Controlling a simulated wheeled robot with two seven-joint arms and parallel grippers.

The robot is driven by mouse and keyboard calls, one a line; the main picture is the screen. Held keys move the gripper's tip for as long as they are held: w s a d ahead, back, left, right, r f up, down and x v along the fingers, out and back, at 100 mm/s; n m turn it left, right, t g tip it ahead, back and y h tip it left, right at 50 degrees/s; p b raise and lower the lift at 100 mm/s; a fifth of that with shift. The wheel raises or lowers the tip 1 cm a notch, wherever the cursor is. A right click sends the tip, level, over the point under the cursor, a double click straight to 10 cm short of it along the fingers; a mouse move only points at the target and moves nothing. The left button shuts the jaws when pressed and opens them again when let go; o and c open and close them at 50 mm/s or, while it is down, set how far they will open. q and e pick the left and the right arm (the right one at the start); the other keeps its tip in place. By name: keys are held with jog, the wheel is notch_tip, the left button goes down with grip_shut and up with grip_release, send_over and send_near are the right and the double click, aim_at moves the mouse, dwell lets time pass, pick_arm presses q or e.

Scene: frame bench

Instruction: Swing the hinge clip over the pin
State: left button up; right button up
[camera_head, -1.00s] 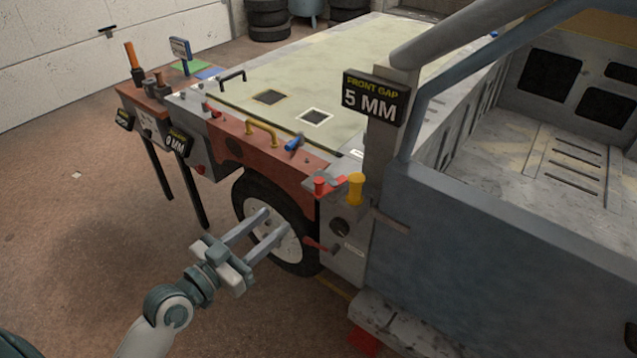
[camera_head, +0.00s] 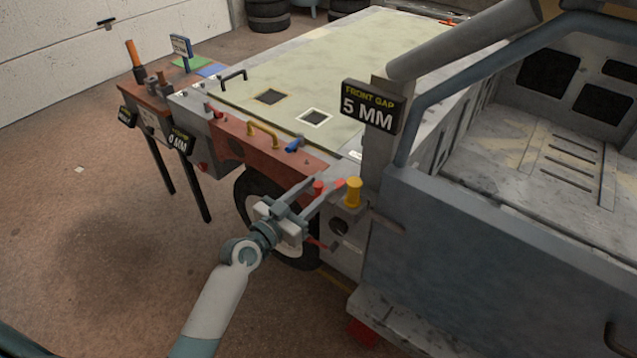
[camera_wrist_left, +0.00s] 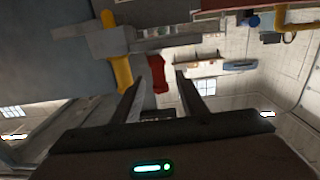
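A yellow pin (camera_head: 353,191) stands upright on the grey corner of the frame bench, and it also shows in the left wrist view (camera_wrist_left: 121,72). A red part (camera_head: 318,187), which looks like the hinge clip, sits just left of the pin; it also shows in the left wrist view (camera_wrist_left: 157,72). My left gripper (camera_head: 325,184) is open, its fingertips around or just short of the red part. In the left wrist view, the red part shows between the open fingers (camera_wrist_left: 162,80), nearer the left one. Contact cannot be told. My right gripper is not in view.
A grey post with a "FRONT GAP 5 MM" sign (camera_head: 368,106) rises just behind the pin. A dark red lever (camera_head: 318,243) sticks out below.

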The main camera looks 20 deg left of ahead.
pick_arm(q)
jog(key=shift+w+d, duration=0.25)
jog(key=shift+w, duration=0.45)
grip_shut()
